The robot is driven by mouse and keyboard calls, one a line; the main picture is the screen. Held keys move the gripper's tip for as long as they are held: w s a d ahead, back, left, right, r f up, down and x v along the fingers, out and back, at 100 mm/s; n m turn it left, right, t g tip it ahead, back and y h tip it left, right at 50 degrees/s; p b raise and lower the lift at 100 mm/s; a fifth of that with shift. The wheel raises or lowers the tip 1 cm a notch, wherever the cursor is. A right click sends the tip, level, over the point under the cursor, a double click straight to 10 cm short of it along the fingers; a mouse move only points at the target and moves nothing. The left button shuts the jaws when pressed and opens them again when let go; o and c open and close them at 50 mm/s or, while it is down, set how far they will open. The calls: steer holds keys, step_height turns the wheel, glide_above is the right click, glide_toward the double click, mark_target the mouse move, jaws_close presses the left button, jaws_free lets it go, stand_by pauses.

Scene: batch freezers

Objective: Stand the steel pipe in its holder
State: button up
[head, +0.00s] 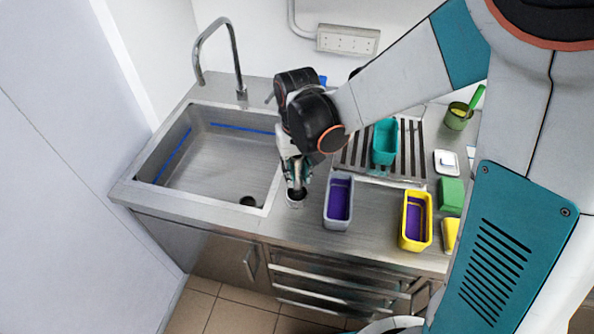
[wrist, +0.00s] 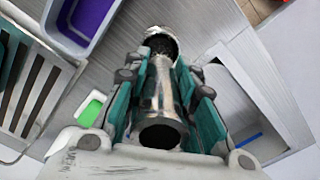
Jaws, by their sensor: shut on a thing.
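My gripper (head: 297,178) points down over the counter just right of the sink and is shut on the steel pipe. In the wrist view the shiny pipe (wrist: 158,88) runs between the teal fingers of my gripper (wrist: 160,85), its dark open near end facing the camera.
The sink (head: 215,165) with its faucet (head: 235,60) lies to the left. A grey-and-purple tub (head: 329,203) stands close on the right, then a yellow tub (head: 407,241). A teal tub (head: 385,128) sits on the slatted rack (head: 412,178). Counter is bare just before the holder.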

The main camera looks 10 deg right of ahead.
steer(key=shift+f+b, duration=0.55)
steer(key=shift+f, duration=0.1)
steer(key=o, duration=0.7)
steer(key=shift+c, duration=0.2)
steer(key=shift+r, duration=0.1)
steer(key=shift+r+p, duration=3.85)
steer(key=shift+r, duration=1.65)
